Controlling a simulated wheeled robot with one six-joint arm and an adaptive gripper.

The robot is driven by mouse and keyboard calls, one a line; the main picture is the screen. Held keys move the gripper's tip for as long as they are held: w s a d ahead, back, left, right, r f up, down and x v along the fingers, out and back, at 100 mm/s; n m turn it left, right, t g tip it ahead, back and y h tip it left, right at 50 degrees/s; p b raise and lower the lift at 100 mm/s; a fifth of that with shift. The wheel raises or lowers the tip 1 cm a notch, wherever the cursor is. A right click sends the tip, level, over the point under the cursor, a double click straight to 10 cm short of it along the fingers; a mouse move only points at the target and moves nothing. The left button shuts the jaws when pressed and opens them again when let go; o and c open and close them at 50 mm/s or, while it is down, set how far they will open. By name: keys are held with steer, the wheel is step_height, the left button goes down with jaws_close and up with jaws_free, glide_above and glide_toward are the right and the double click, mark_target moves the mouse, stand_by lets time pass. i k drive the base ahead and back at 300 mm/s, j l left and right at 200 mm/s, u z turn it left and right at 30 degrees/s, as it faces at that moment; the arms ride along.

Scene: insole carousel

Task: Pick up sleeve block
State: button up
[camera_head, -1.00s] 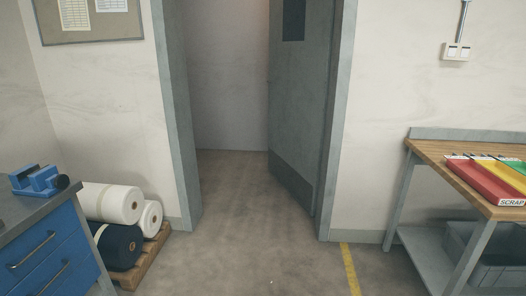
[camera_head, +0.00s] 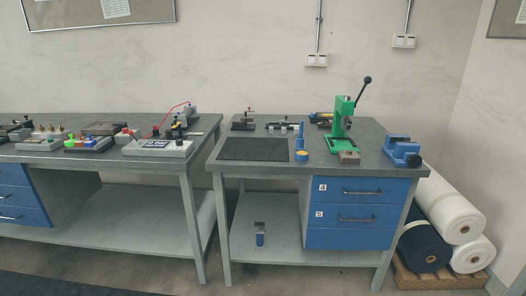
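My gripper is not in view. I cannot tell for sure which thing is the sleeve block. A small grey-brown block (camera_head: 349,157) sits at the front of the right workbench, before the green lever press (camera_head: 340,128). It is small and its details are unclear. To its right stands a blue vise (camera_head: 402,150), near the bench's right end. To its left are a blue upright tool (camera_head: 300,133) and a small blue and yellow round item (camera_head: 302,156).
The right workbench (camera_head: 226,163) has a black mat (camera_head: 253,149) and blue drawers (camera_head: 350,213). A left bench (camera_head: 110,157) carries several devices. Fabric rolls (camera_head: 450,215) lie on a pallet (camera_head: 440,279) at the right. Some floor shows in front.

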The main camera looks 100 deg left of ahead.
mark_target(354, 159)
steer(key=j+u, duration=0.1)
steer(key=u, duration=2.45)
steer(key=i+j+z, duration=0.25)
steer(key=i+j, duration=0.3)
steer(key=i+j+z, duration=0.2)
steer(key=i+j, duration=0.45)
steer(key=i+j+z, duration=0.25)
steer(key=i+j, duration=0.3)
steer(key=j, duration=0.2)
